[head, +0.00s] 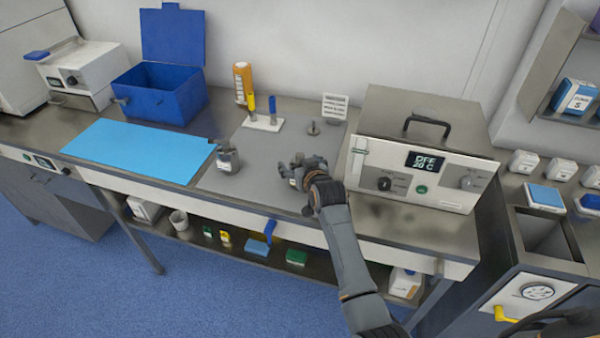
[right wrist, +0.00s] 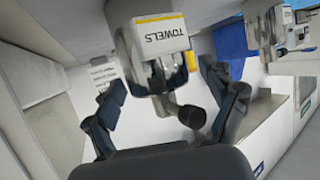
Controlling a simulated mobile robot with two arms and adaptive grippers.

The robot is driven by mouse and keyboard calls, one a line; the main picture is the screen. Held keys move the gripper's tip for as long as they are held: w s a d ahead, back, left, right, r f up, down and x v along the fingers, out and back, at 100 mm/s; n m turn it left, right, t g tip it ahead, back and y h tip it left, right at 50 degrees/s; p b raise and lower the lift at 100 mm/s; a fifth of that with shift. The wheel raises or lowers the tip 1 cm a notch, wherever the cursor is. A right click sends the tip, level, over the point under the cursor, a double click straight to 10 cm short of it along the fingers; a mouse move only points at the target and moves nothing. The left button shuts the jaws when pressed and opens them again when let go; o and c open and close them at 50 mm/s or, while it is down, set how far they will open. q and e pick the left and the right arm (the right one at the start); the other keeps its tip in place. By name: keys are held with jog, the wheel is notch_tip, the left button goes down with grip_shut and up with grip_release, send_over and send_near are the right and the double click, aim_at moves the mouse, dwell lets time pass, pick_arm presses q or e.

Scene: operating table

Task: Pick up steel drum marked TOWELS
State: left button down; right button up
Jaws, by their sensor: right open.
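The steel drum marked TOWELS (right wrist: 160,37) appears upside down in the right wrist view, with a white label edged in yellow and a shiny metal body. Its dark knob (right wrist: 191,116) points toward my palm. My right gripper (right wrist: 170,92) is open, with one finger on each side of the drum's lower part in the picture. I cannot tell whether the fingers touch it. In the head view my right gripper (head: 303,168) is over the grey mat and largely hides the drum. My left gripper is not in view.
Another steel drum (head: 228,158) stands left on the grey mat (head: 262,150). Behind are a small stand with yellow and blue posts (head: 263,122), an orange bottle (head: 243,84) and a small metal piece (head: 313,128).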

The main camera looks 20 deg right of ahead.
jog(key=c, duration=1.5)
jog(key=shift+o, duration=0.2)
jog(key=shift+r, duration=0.15)
